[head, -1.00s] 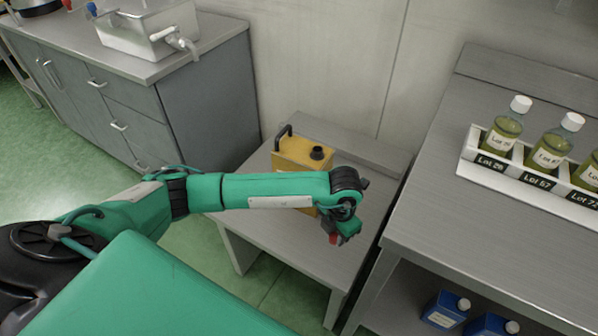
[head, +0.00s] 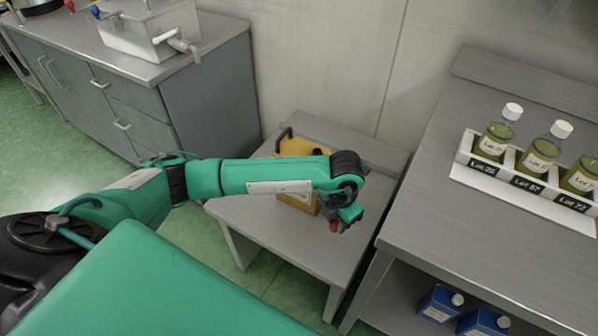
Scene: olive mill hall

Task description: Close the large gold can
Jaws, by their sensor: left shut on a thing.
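The large gold can (head: 303,146) stands on a low grey table. It has a dark handle at its left end. My left forearm crosses in front of it and hides its middle and the spout area. A lower part of the can, with a label, shows below the arm. My left gripper (head: 337,226) is to the right of the can and apart from it in the picture, pointing down above the table. It is shut on a small red thing (head: 333,226), probably a cap, mostly hidden by the fingers. My right gripper is not in view.
The low table (head: 285,240) is clear in front of the can. On the right, a higher bench (head: 430,210) holds a white rack (head: 520,187) of oil bottles, with blue containers (head: 440,303) on its lower shelf. A grey cabinet (head: 205,95) with a metal tank stands at left.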

